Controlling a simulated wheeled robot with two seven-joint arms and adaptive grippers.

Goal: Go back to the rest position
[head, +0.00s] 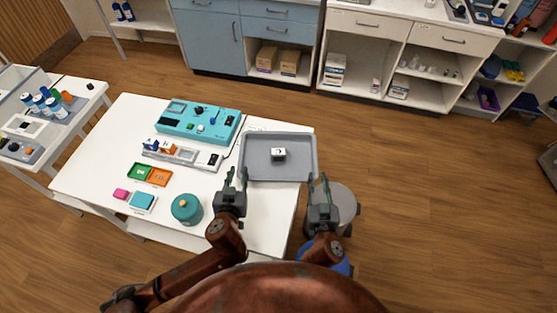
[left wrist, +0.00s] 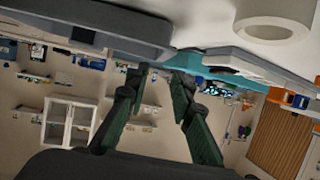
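My left gripper (head: 237,176) is over the right part of the white table (head: 92,165), just left of and nearer than the grey tray. Its two fingers stand apart with nothing between them; the left wrist view also shows the open, empty fingers (left wrist: 158,80). My right gripper (head: 318,182) is beyond the table's right edge, near the tray's near right corner and in front of a round grey stool seat (head: 344,203). Its fingers are apart and empty. Both arms reach forward from the bottom of the head view.
The grey tray (head: 250,165) holds a small white cube (head: 278,154) with a dark mark. A teal device (head: 222,126), a teal round pot (head: 186,209) and green and orange trays (head: 139,172) are on the table. Open floor lies to the right.

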